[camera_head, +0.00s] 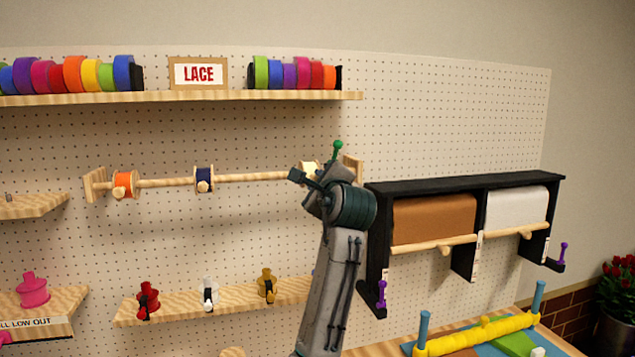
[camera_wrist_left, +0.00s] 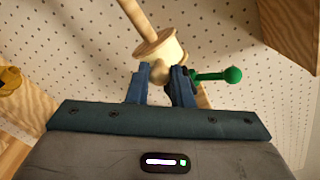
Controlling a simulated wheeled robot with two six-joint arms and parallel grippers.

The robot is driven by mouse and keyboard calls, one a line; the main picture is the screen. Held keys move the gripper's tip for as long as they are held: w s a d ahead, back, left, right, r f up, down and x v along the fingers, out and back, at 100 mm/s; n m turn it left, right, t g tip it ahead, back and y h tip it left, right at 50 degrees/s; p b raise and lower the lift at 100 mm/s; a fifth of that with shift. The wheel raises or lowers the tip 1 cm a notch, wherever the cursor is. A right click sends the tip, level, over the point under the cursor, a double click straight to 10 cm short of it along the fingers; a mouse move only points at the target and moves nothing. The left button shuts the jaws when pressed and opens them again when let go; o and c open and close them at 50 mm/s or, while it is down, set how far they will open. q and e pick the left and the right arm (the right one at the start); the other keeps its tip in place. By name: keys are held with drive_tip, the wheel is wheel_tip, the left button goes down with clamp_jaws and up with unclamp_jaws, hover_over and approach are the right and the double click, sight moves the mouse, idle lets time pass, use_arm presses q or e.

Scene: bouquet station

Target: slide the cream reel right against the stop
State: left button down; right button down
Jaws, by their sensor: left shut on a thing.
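The cream reel (camera_head: 309,166) is on the wooden rod (camera_head: 250,178), near its right end. It is partly hidden behind my left gripper (camera_head: 300,178) in the head view. In the left wrist view the cream reel (camera_wrist_left: 160,48) has a round wooden knob (camera_wrist_left: 158,74) in front. My left gripper (camera_wrist_left: 162,82) is shut on this knob, one finger on each side. A green-tipped peg (camera_head: 338,150) stands by the wooden end bracket (camera_head: 354,168). The peg (camera_wrist_left: 230,75) also shows right of the fingers. Any gap between reel and stop is hidden. My right gripper is not in view.
An orange reel (camera_head: 123,186) and a navy reel (camera_head: 204,179) sit further left on the same rod. A ribbon shelf (camera_head: 220,96) runs above. A black paper-roll rack (camera_head: 378,230) stands right of my arm. Small spools stand on a shelf (camera_head: 185,304) below.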

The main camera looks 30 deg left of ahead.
use_arm(q)
drive_tip(key=shift+w+d, duration=0.8)
drive_tip(key=shift+w, duration=0.15)
drive_tip(key=c, duration=1.3)
unclamp_jaws()
drive_tip(key=shift+d, duration=0.1)
drive_tip(key=b+v, duration=0.5)
drive_tip(key=v, duration=0.5)
drive_tip(key=shift+s+d+b, duration=0.2)
drive_tip(key=shift+s+b, duration=0.1)
drive_tip(key=shift+b, duration=0.05)
